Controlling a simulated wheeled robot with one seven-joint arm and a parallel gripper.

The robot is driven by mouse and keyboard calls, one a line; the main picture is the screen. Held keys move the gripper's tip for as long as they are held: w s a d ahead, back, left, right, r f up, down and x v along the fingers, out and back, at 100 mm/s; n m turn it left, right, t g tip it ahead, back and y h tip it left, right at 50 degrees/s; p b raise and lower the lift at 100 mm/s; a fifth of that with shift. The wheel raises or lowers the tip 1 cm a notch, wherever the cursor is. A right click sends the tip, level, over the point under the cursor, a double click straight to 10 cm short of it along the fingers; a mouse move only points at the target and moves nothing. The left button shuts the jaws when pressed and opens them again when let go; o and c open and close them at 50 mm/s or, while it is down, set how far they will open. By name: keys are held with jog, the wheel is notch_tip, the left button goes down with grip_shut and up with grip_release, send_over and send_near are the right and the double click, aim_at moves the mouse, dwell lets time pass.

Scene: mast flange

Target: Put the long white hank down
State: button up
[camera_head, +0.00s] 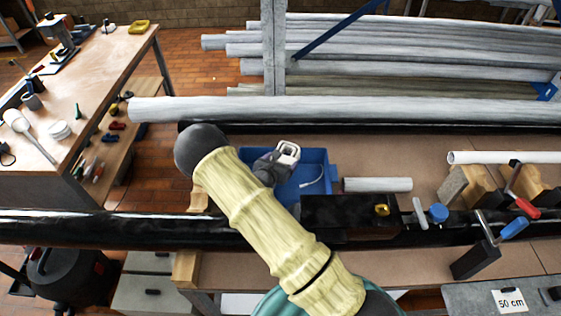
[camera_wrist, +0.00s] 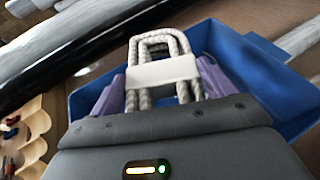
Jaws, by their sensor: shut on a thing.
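My gripper (camera_head: 277,162) is shut on the long white hank (camera_head: 289,151), a looped rope with a pale band around it. In the wrist view the hank (camera_wrist: 153,45) stands out between the two purple fingers of my gripper (camera_wrist: 163,88), its looped end pointing away from me. The hank and gripper are over the blue bin (camera_head: 324,160), whose wall also shows in the wrist view (camera_wrist: 262,82). I cannot tell how high the hank is above the bin floor. The lower part of the hank is hidden by the gripper.
A thin pale cord (camera_head: 313,183) lies in the bin. A short grey pipe (camera_head: 378,184) lies right of it. A black pipe (camera_head: 110,227) runs across the front, with a black block (camera_head: 335,213) and clamps (camera_head: 483,240) to the right. A long grey pole (camera_head: 330,109) lies behind.

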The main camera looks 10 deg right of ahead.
jog(key=o, duration=1)
jog(key=shift+a, duration=0.1)
jog(key=shift+s+r, duration=0.1)
jog(key=shift+r+p, duration=0.55)
jog(key=shift+p, duration=0.05)
jog(key=b+v, duration=0.3)
jog(key=v, duration=0.9)
